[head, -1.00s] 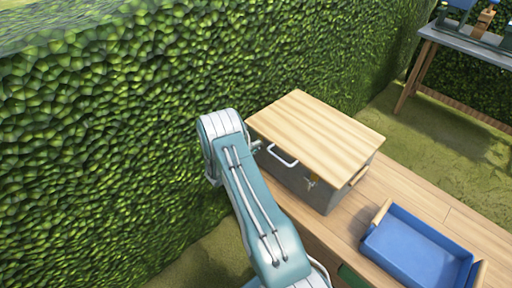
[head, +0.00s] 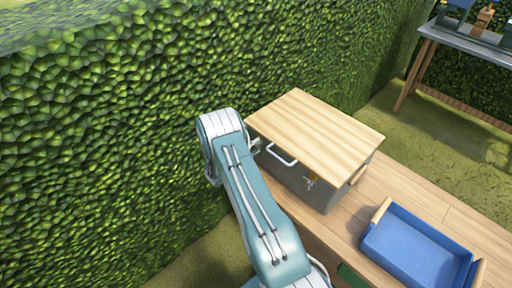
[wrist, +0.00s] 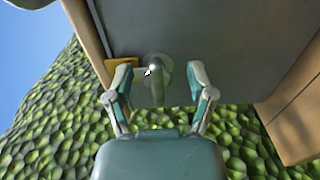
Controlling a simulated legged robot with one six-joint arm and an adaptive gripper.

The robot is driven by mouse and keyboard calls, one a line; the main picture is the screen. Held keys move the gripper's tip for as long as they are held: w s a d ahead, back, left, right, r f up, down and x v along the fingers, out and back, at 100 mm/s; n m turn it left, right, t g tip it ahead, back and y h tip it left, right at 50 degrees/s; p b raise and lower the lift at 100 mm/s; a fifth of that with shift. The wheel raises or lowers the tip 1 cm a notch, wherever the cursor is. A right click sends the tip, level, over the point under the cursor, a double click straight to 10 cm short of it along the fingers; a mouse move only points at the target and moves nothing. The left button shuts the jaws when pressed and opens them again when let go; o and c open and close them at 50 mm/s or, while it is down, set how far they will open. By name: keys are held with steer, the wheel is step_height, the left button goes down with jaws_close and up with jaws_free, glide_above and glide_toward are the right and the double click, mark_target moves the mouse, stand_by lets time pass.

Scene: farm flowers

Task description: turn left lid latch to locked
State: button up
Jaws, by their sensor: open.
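A grey box (head: 298,187) with a pale wooden lid (head: 315,130) stands on the wooden bench. In the wrist view, the left latch (wrist: 158,77) is a shiny metal and greenish piece on the grey box wall, beside a yellow plate (wrist: 122,63). My gripper (wrist: 158,74) is open, with one finger on each side of the latch. I cannot tell whether either finger touches it. In the head view, my arm hides the left latch.
A blue tray (head: 415,248) with wooden handles lies on the bench (head: 400,185) to the right of the box. A tall hedge (head: 110,130) stands close behind and left of my arm. A grey-topped table (head: 465,42) is at the far right.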

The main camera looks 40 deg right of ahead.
steer(key=a, duration=1.2)
steer(key=shift+s, duration=0.4)
steer(key=s+a+r+m+g+y, duration=0.2)
steer(key=s+r+y, duration=0.15)
steer(key=r, duration=0.65)
steer(key=s+a+r+m+g+y, duration=0.1)
steer(key=s+a+r+g+y, duration=0.3)
steer(key=r, duration=0.6)
steer(key=s+a+r+n+t+y, duration=0.1)
steer(key=s+a+r+t+y, duration=0.4)
steer(key=s+a+r, duration=0.2)
steer(key=s+a+r+n+t+y, duration=0.1)
steer(key=s+a+r+t+y, duration=0.4)
steer(key=s, duration=0.6)
steer(key=shift+s+a+r, duration=0.35)
steer(key=shift+a+r, duration=0.55)
steer(key=shift+a, duration=0.1)
steer(key=shift+y, duration=0.25)
steer(key=shift+c, duration=0.9)
steer(key=shift+a, duration=0.1)
